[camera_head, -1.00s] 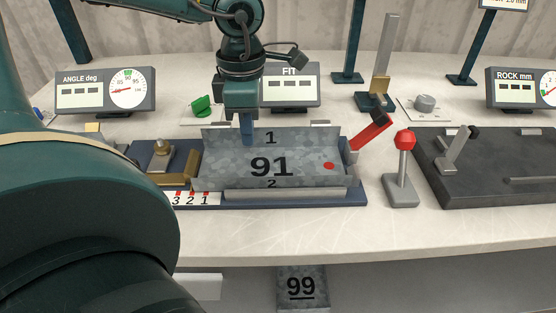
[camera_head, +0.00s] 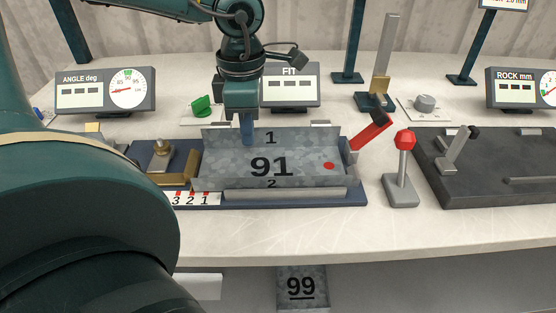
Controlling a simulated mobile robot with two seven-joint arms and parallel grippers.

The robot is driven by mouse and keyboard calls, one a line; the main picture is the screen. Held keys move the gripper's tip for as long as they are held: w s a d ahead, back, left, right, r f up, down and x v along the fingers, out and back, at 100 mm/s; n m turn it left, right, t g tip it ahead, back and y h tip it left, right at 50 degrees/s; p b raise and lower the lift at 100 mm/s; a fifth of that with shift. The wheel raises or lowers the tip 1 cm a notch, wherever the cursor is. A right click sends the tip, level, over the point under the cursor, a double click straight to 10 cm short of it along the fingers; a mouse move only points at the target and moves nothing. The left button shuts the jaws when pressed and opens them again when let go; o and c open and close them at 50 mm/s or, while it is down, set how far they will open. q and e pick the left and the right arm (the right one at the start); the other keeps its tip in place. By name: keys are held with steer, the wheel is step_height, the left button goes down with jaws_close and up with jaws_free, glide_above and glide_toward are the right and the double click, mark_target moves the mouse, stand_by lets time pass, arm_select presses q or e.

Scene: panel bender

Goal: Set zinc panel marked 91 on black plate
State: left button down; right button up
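The zinc panel marked 91 (camera_head: 300,167) lies in the blue bending fixture (camera_head: 300,202). Its back edge, marked 1, stands up as a flange, and it has a red dot at right. My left gripper (camera_head: 247,132) points down at this back flange. One finger shows in front of the flange; the other is hidden, so I cannot tell whether it grips. The black plate (camera_head: 480,187) lies to the right, with a small lever clamp (camera_head: 456,150) on it. My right gripper is not in view.
A red-knobbed lever (camera_head: 403,165) stands between the fixture and the black plate. A red handle (camera_head: 372,131) rises at the fixture's right end. Gauges stand behind. Another panel marked 99 (camera_head: 300,270) is below the table's front edge. My arm link blocks the left.

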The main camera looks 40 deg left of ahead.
arm_select(q)
steer(key=shift+r+p, duration=2.4)
steer(key=shift+r, duration=1.4)
steer(key=shift+d+f, duration=0.1)
